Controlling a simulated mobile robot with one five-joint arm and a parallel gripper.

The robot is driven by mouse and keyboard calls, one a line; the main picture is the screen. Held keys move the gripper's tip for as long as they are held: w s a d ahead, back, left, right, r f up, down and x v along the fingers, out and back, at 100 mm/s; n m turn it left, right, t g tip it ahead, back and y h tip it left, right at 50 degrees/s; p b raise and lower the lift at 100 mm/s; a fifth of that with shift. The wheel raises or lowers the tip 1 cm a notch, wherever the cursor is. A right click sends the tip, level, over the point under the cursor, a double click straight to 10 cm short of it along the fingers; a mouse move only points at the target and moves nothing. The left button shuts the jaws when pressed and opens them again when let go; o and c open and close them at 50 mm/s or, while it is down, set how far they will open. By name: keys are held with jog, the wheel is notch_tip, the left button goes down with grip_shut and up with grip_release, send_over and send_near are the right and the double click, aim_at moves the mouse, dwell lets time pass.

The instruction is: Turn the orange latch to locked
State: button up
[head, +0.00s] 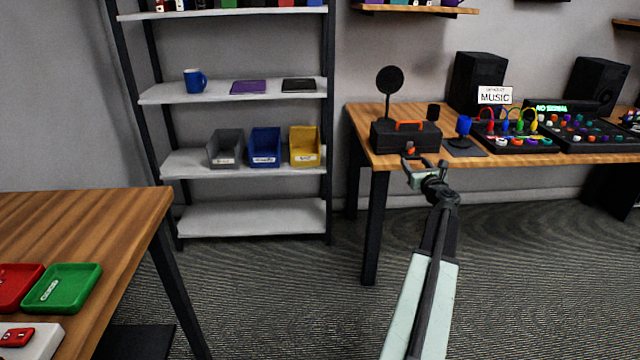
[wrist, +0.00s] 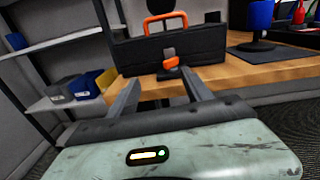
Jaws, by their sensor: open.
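The orange latch (wrist: 171,63) sits on the front of a black case (wrist: 140,57) with an orange handle (wrist: 165,20). In the wrist view the latch lies between and beyond my two fingertips, with a grey plate just above it. In the head view the case (head: 388,137) stands at the left end of the wooden desk, and the latch (head: 410,149) shows small on its front. My gripper (head: 413,166) is open and empty, in front of the case; it also shows in the wrist view (wrist: 160,78). I cannot tell whether the fingers touch the latch.
The desk (head: 480,163) also holds a blue microphone (head: 464,127), a black speaker (head: 478,82) and mixers with cables. A white shelf unit (head: 255,218) with grey, blue and yellow bins stands left. A wooden table (head: 70,225) with trays is front left. Open floor lies between.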

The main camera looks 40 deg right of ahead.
jog(key=w+a+f+n+y, duration=0.1)
jog(key=w+a+n+y, duration=0.2)
jog(key=a, duration=0.6)
jog(key=w+a+f+n+y+p, duration=0.1)
jog(key=w+a+f+n+y, duration=0.1)
jog(key=w+a+n, duration=0.5)
jog(key=w+a+f+n+y+p, duration=0.1)
jog(key=w+a+n+y, duration=0.3)
jog(key=w+a, duration=0.4)
jog(key=a+f+n, duration=0.1)
jog(key=a, duration=0.2)
jog(key=shift+f+g+y, duration=0.15)
jog(key=shift+g+y, duration=0.15)
